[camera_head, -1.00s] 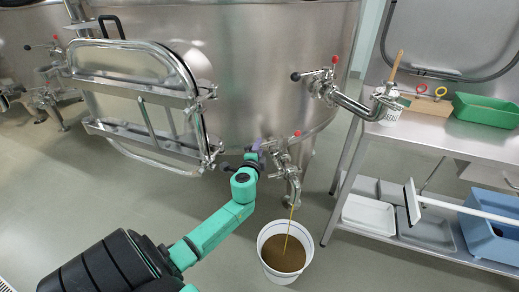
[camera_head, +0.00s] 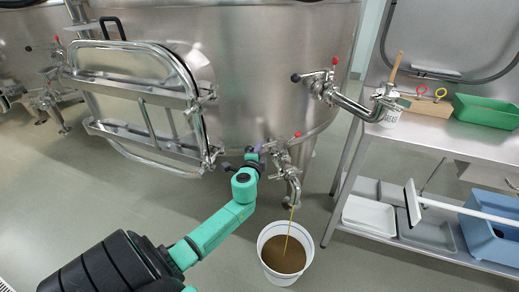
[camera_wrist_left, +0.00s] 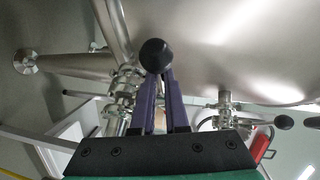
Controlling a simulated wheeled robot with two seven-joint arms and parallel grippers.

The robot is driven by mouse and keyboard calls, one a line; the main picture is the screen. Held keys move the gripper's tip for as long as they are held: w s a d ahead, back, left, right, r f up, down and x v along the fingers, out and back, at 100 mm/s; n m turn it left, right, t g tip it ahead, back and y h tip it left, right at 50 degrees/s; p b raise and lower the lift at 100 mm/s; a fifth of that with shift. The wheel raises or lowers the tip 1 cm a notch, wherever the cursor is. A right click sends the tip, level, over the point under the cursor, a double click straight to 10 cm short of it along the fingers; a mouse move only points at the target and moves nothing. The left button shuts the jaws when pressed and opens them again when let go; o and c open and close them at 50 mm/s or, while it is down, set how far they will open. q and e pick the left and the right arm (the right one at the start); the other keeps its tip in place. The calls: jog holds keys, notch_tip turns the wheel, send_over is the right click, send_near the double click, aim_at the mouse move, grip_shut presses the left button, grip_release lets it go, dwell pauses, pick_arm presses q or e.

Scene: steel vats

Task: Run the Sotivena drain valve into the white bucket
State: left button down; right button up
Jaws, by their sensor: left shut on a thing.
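The drain valve (camera_head: 283,163) is a steel fitting low on the big vat (camera_head: 250,80), with a spout bent downward. A thin yellow-brown stream (camera_head: 287,240) runs from the spout into the white bucket (camera_head: 265,262) on the floor. Brown liquid (camera_head: 286,256) fills much of the bucket, below its rim. My left gripper (camera_head: 262,149) is at the valve, beside its lever. In the left wrist view its purple fingers (camera_wrist_left: 160,75) are shut on the lever's black knob (camera_wrist_left: 155,54). No Sotivena label is readable. My right gripper is not in view.
A second valve (camera_head: 325,85) with a long pipe sits higher on the vat. Floor around the bucket is clear.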

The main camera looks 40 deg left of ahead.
pick_arm(q)
jog(key=shift+f, duration=0.1)
dwell(0.8)
jog(key=shift+w+a+m+t+h, duration=0.1)
jog(key=shift+a+m+t+h, duration=0.3)
jog(key=shift+m+h, duration=0.25)
jog(key=c, duration=0.9)
grip_release()
jog(key=v, duration=1.4)
jog(key=shift+s+d, duration=0.15)
jog(key=shift+s, duration=0.1)
